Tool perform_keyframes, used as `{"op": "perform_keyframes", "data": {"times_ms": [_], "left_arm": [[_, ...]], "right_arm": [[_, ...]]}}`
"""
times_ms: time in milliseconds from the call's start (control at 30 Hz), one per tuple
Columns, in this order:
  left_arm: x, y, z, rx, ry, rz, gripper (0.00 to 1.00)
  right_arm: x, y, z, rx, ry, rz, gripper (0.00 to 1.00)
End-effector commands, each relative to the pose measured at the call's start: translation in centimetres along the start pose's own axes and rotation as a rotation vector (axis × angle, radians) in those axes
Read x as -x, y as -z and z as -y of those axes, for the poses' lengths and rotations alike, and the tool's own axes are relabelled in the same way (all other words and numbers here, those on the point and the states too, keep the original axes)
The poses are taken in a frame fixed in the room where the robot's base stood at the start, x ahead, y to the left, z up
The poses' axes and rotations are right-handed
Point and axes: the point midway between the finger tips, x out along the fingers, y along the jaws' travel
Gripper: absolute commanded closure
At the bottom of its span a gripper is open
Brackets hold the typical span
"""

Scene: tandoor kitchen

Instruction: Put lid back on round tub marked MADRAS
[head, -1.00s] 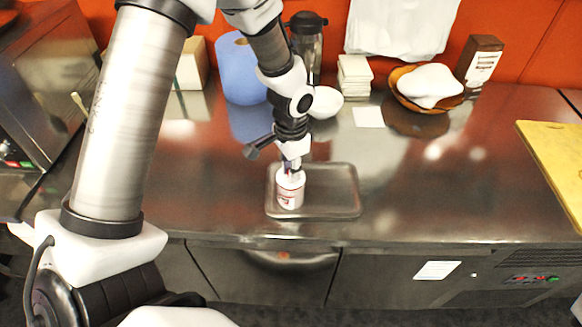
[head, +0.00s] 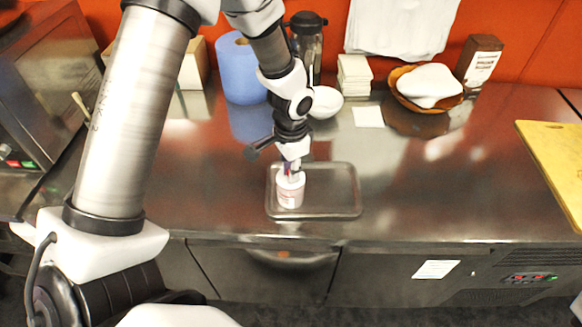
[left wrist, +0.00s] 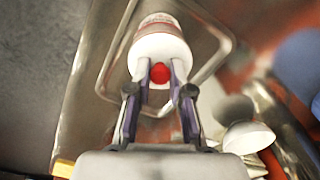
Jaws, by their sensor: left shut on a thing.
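A small round white tub (head: 290,197) with a faint reddish label stands upright in the left part of a metal tray; the label cannot be read. The tub also shows at the top of the left wrist view (left wrist: 160,22). My left gripper (head: 292,172) points down just above it. In the left wrist view, its fingertips (left wrist: 160,71) are closed on the red knob (left wrist: 160,74) of a white lid (left wrist: 163,48). The lid lines up with the tub's top; I cannot tell whether it is fully seated. My right gripper is not in view.
The metal tray (head: 335,208) has bare room right of the tub. Behind are a blue roll (head: 243,75), a white bowl (head: 327,102), a stack of pale squares (head: 354,75) and a brown bowl (head: 400,98). A yellow board (head: 556,150) lies at right; the counter between is clear.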

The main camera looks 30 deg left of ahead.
Motion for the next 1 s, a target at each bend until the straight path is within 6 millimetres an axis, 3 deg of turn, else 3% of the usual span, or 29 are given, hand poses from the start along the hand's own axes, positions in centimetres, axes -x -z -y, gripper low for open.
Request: {"op": "perform_keyframes", "data": {"times_ms": [867,900,933,1000], "left_arm": [[-0.09,0.0,-0.01,0.0,0.0,0.0,0.99],[-0.09,0.0,-0.01,0.0,0.0,0.0,0.66],[-0.09,0.0,0.0,0.0,0.0,0.0,0.55],[-0.08,0.0,-0.01,0.0,0.0,0.0,0.51]], "right_arm": [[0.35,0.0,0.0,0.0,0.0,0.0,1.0],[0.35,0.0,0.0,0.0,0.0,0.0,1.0],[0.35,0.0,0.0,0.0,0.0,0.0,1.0],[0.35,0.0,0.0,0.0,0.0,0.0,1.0]]}}
